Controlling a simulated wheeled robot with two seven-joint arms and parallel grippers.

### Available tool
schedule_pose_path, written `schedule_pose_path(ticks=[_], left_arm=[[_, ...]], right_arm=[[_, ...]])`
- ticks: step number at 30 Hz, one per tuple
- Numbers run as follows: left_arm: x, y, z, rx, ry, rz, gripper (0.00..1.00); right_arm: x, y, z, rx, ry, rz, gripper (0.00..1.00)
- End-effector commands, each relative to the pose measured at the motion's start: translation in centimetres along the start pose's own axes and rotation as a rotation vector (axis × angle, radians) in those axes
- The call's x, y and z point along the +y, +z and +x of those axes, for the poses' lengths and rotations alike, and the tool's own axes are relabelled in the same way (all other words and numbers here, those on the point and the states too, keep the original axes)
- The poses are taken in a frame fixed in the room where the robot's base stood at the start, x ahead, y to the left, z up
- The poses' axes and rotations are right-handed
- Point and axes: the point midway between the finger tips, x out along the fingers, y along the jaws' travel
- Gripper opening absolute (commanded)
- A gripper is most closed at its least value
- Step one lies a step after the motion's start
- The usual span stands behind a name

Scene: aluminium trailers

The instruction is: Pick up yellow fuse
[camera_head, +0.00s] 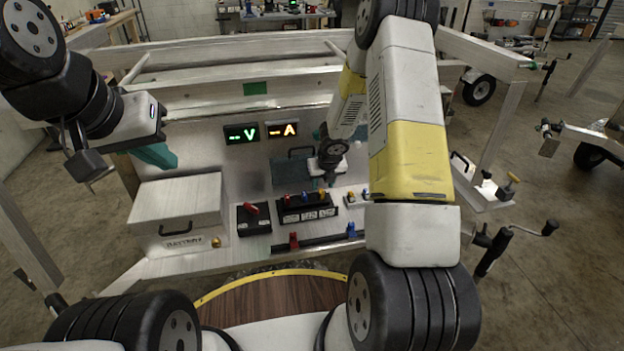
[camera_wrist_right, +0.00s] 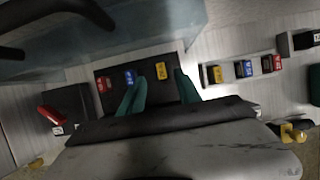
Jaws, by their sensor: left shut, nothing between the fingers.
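The black fuse block (camera_head: 306,211) holds a red fuse, a blue fuse and a yellow fuse (camera_head: 321,195) in a row, yellow at the right end. In the right wrist view the yellow fuse (camera_wrist_right: 161,71) lies between and just ahead of the two teal fingertips. My right gripper (camera_wrist_right: 160,78) is open with nothing held. In the head view it hangs above the block's right end, its fingers hard to make out. The blue fuse (camera_wrist_right: 130,76) is close beside the left finger. My left gripper (camera_head: 158,157) is shut and empty above the battery box.
A second block to the right also carries a yellow fuse (camera_wrist_right: 216,74), a blue one and a red one. A red-handled switch (camera_head: 252,210) stands left of the fuse block. The battery box (camera_head: 178,213) is at the left.

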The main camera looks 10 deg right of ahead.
Motion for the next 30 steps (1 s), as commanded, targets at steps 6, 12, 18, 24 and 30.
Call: schedule_pose_path(ticks=[6, 12, 18, 24, 30], left_arm=[[0.0, 0.0, 0.0, 0.0, 0.0, 0.0, 0.0], [0.0, 0.0, 0.0, 0.0, 0.0, 0.0, 0.0], [0.0, 0.0, 0.0, 0.0, 0.0, 0.0, 0.0], [0.0, 0.0, 0.0, 0.0, 0.0, 0.0, 0.0], [0.0, 0.0, 0.0, 0.0, 0.0, 0.0, 0.0]], right_arm=[[-0.2, -0.2, 3.2, 0.002, 0.002, 0.004, 0.4], [-0.2, -0.1, 4.7, -0.001, 0.001, 0.002, 0.4], [-0.2, -0.1, 4.7, -0.001, 0.0, 0.002, 0.4], [-0.2, -0.1, 4.7, -0.001, 0.0, 0.002, 0.01], [-0.2, -0.1, 4.7, -0.001, 0.0, 0.002, 0.0]])
